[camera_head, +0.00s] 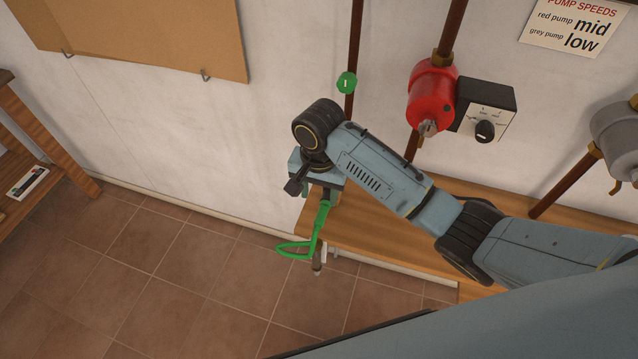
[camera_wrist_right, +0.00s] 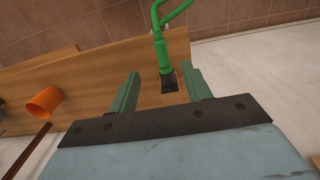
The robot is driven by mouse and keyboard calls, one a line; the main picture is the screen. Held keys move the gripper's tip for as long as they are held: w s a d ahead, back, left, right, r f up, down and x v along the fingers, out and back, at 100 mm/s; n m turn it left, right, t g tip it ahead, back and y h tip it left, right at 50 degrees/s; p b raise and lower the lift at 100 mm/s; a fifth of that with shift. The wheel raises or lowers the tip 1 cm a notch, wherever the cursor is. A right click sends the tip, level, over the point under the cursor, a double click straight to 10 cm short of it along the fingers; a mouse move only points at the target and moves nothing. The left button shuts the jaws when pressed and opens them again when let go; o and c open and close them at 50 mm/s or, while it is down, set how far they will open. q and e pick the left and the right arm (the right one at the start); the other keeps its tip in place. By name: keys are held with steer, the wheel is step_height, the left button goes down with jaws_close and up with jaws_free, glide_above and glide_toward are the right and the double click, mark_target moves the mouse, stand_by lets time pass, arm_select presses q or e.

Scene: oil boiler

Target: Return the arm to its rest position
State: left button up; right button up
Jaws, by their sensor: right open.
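My right arm comes in from the right in the head view, and its gripper (camera_head: 303,190) hangs over the left end of a wooden shelf (camera_head: 375,238). In the right wrist view the two fingers of this gripper (camera_wrist_right: 161,77) stand wide apart. A green looped tool or hose (camera_head: 319,222) shows just below the gripper in the head view. In the wrist view the green piece (camera_wrist_right: 162,52) has a dark end lying between the fingertips, with gaps on both sides. My left gripper is not in view.
A red pump (camera_head: 431,97) with a dial box (camera_head: 485,110), a grey pump (camera_head: 617,132) and brown pipes are on the wall. A green round handle (camera_head: 346,83) is above the gripper. An orange cup-like piece (camera_wrist_right: 44,102) is near the shelf. Tiled floor (camera_head: 150,265) is clear.

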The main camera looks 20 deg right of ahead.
steer(key=shift+r, duration=1)
